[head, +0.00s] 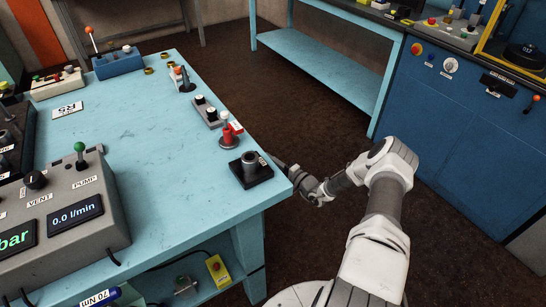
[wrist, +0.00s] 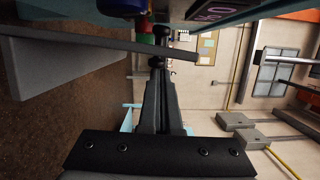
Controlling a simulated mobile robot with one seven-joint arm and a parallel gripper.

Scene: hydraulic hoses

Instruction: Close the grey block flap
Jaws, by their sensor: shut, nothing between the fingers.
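In the wrist view my gripper (wrist: 159,62) is shut and empty. A thin grey plate (wrist: 120,48) crosses by the fingertips and joins a larger grey panel (wrist: 50,62) at left. I cannot tell whether the plate is the flap, or whether the fingers touch it.
The light-blue table (head: 150,140) carries a black-based fitting (head: 250,170) at its near right corner, a red fitting (head: 229,136) and a grey pump box (head: 70,200). A blue cabinet (head: 440,120) stands at right. Brown floor (head: 310,100) lies clear between them.

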